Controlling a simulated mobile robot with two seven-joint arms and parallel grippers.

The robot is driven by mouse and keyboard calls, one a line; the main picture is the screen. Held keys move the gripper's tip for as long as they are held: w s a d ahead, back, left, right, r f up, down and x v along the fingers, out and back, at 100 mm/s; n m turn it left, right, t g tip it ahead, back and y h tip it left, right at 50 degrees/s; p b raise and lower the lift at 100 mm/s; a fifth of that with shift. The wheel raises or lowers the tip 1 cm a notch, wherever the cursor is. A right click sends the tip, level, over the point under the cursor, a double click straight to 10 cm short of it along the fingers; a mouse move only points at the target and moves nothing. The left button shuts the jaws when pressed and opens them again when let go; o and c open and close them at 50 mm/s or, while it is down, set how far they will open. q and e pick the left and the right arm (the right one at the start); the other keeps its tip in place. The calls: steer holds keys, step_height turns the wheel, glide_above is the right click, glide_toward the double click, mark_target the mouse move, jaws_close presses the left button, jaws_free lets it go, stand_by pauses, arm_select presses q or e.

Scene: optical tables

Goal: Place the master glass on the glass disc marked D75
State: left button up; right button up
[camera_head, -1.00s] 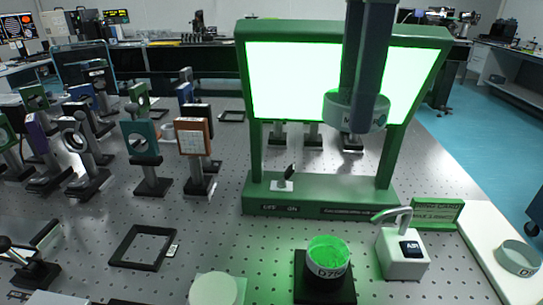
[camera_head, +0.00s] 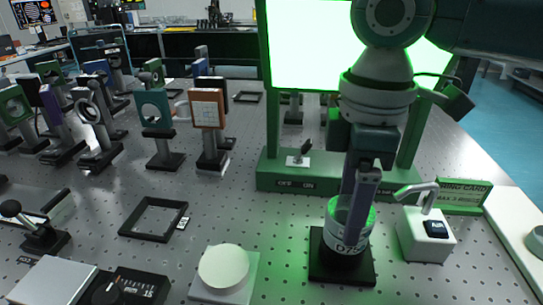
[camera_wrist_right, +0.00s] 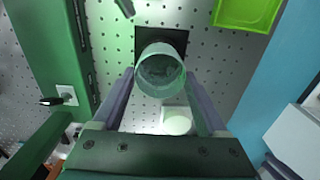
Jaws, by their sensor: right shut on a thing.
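My right gripper (camera_head: 354,215) points down over a black square pad (camera_head: 325,262) and is shut on the master glass (camera_head: 336,212), a clear round glass with a green-lit rim. The glass disc marked D75 (camera_head: 344,240) stands on the pad directly below it. The two glasses overlap in the head view, and I cannot tell whether they touch. In the right wrist view the round glass (camera_wrist_right: 160,72) is between the fingers, above the pad (camera_wrist_right: 177,36); it hides the disc below. My left gripper is not in view.
A green-framed light panel (camera_head: 305,45) stands behind the pad. A small white device with a spout (camera_head: 425,240) is close at its right, and a white disc on a plate (camera_head: 223,266) at its left. Another glass disc (camera_head: 538,240) is at the right edge. Optic mounts crowd the left.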

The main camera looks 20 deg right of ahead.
steer(key=shift+f, duration=0.2)
steer(key=o, duration=1.5)
steer(key=shift+c, duration=0.2)
step_height(320, 180, up, 12)
steer(key=p, duration=0.2)
steer(key=s+a+f+m+t+y, duration=0.25)
steer(key=s+a+f, duration=0.45)
steer(key=a+f, duration=0.35)
steer(key=s+d+f+m, duration=0.1)
steer(key=s+d+m, duration=0.1)
steer(key=s, duration=0.1)
steer(key=s+d+f+m+h, duration=0.1)
steer(key=s+d+m, duration=0.2)
steer(key=s+d+m+t+h, duration=0.1)
steer(key=s+d+m, duration=0.1)
steer(key=s, duration=0.1)
steer(key=shift+s+d+f+m, duration=0.15)
steer(key=shift+d+f+m, duration=0.1)
steer(key=shift+d+f, duration=0.15)
